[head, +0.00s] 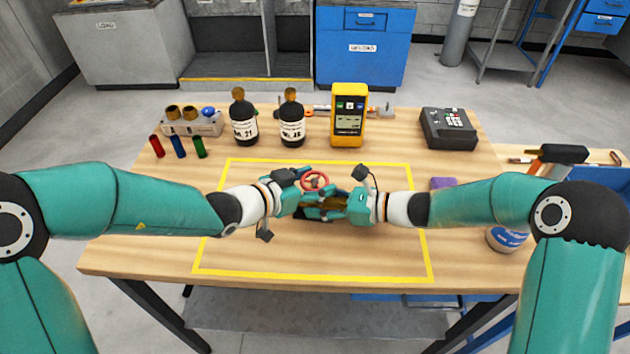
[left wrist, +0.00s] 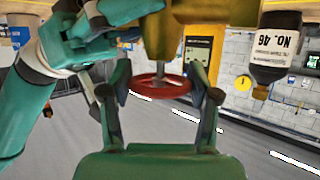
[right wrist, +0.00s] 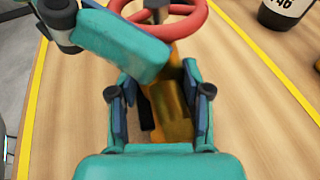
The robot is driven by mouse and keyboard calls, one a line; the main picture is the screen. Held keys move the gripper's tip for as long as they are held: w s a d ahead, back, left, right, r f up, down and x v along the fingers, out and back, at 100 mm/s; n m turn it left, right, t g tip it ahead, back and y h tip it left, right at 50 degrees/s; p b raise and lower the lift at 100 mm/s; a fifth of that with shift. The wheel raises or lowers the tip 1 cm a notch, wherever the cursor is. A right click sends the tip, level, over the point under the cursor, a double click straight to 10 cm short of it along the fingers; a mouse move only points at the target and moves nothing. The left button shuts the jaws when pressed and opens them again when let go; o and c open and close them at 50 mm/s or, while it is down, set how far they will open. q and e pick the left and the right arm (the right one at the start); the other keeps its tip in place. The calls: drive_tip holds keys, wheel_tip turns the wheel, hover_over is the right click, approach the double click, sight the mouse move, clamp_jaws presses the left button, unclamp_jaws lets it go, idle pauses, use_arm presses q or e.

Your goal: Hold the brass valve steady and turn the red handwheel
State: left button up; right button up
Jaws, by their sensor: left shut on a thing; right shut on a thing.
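The brass valve (head: 331,203) is above the middle of the table inside the yellow outline, mostly hidden by my grippers. Its red handwheel (head: 317,179) faces up and to the left. My left gripper (head: 302,184) is shut on the handwheel; in the left wrist view the wheel (left wrist: 160,87) lies between both fingers. My right gripper (head: 335,203) is shut on the valve body, and the right wrist view shows the brass body (right wrist: 176,112) between its fingers. The left gripper partly covers the handwheel (right wrist: 192,18) there. The two grippers are very close together.
Two dark bottles (head: 244,122) (head: 291,122), a yellow meter (head: 348,117) and a dark keypad device (head: 449,129) stand along the back. The front of the yellow outline (head: 312,277) is clear.

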use_arm(q)
drive_tip(key=shift+w+r, duration=0.1)
drive_tip(key=shift+r, duration=0.05)
drive_tip(key=o, duration=1.2)
drive_tip(key=shift+a, duration=0.1)
drive_tip(key=v, duration=1.2)
